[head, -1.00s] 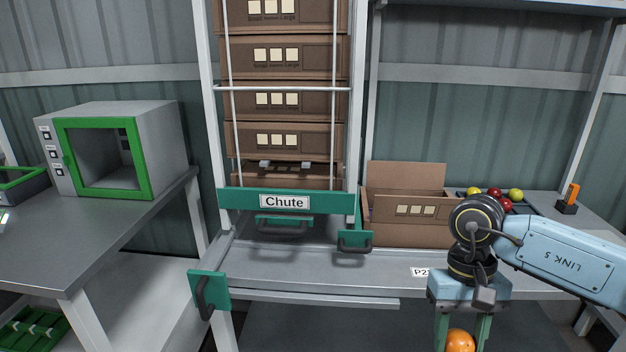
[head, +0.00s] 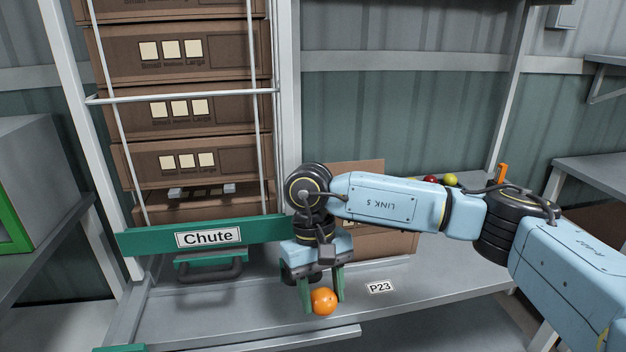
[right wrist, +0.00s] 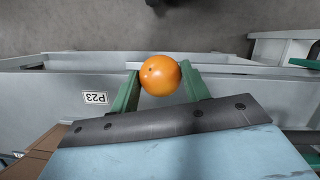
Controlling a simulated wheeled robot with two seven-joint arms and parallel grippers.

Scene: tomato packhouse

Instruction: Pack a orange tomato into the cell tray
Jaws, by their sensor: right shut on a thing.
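An orange tomato (head: 324,301) is held between the green fingers of my right gripper (head: 323,294). In the head view it hangs above the front part of the grey bench, left of the P23 label. The right wrist view also shows the tomato (right wrist: 160,75) between the fingertips of the right gripper (right wrist: 161,82), with floor and the bench edge beyond it. My left gripper is in neither current view. I cannot make out a cell tray in the current views.
The Chute rack (head: 200,238) with stacked brown boxes (head: 178,113) stands at the left. An open cardboard box (head: 390,243) sits behind my right arm. Several loose tomatoes (head: 451,179) lie at the back right. The grey bench (head: 430,285) is clear around the P23 label (head: 380,287).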

